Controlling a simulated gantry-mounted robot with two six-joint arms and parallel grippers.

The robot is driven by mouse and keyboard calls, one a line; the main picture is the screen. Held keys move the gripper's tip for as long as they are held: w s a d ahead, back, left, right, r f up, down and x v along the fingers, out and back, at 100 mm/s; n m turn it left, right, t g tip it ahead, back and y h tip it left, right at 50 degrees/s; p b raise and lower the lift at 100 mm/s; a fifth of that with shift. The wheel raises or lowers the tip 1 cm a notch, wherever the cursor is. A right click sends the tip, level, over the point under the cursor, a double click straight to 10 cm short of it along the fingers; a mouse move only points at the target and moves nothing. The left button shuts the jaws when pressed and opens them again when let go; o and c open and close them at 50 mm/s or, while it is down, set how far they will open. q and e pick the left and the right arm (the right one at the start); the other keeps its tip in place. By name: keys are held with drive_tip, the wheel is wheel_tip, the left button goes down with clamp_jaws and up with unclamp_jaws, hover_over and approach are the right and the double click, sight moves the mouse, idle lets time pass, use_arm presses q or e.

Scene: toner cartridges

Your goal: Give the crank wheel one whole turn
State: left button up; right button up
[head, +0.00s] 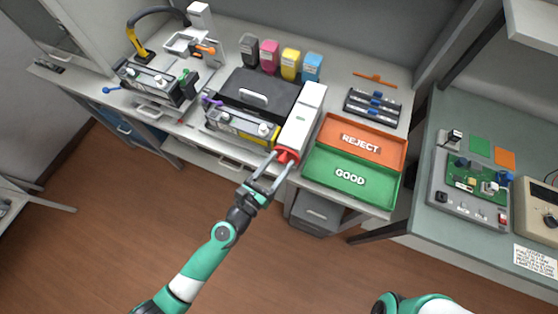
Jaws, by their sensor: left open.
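A red part (289,154), which looks like the crank wheel, is at the near end of a tall white unit (302,118) at the bench's front edge. Its shape is small and partly covered by my fingers, so its handle and turn angle cannot be made out. My left gripper (277,163) is open, with its two fingers spread and their tips at the red part. I cannot tell whether they touch it. My right gripper is out of view; only a piece of my right arm shows at the bottom right.
Orange REJECT (390,165) and green GOOD (320,178) trays lie right of the white unit. A black-topped device (235,100) stands left of it. Several toner cartridges (269,56) line the back. A side table with a circuit board (474,178) stands right. The floor in front is clear.

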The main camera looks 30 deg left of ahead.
use_arm(q)
drive_tip(key=shift+w, duration=0.1)
clamp_jaws()
idle(0.5)
